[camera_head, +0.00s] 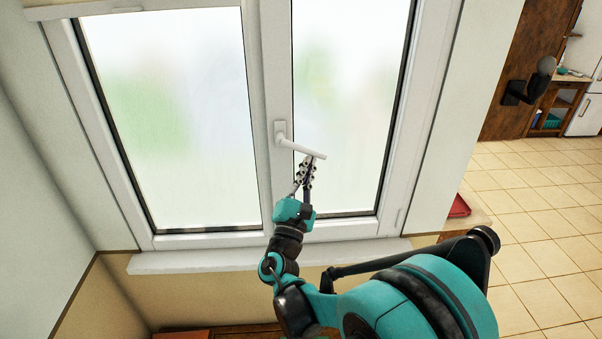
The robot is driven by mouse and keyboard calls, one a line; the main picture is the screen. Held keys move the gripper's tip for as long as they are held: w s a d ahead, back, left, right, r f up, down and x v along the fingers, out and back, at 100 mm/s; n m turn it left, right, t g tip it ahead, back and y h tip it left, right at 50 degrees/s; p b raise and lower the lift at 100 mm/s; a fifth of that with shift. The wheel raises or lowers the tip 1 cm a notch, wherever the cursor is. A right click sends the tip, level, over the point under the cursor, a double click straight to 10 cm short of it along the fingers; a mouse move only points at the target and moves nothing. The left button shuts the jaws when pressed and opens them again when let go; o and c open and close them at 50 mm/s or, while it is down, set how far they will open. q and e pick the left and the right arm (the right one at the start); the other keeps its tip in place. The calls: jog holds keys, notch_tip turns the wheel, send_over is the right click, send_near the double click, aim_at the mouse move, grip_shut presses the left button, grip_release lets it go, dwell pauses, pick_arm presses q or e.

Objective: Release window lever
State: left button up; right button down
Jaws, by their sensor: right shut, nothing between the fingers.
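The white window lever (302,149) is mounted on the middle frame of a white two-pane window (268,100). Its handle points to the right, tilted slightly down, over the right pane. My right gripper (309,160) is at the underside of the handle, near its free end. Its fingers are shut with nothing between them. I cannot tell whether the fingertips touch the lever. My left gripper is not in view.
A white sill (200,260) runs below the window. A wall stands close at the left.

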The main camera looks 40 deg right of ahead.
jog(key=shift+s+d+r+p, duration=0.25)
jog(key=shift+d+r+p, duration=0.2)
jog(key=shift+r, duration=0.3)
jog(key=shift+s+d+r+p, duration=0.3)
jog(key=shift+d+r, duration=0.1)
jog(key=shift+r, duration=0.3)
jog(key=b, duration=0.5)
send_near(317, 156)
notch_tip(317, 156, down, 3)
jog(key=s+d, duration=0.1)
jog(key=s, duration=0.1)
jog(key=shift+s+f, duration=0.55)
jog(key=shift+s, duration=0.15)
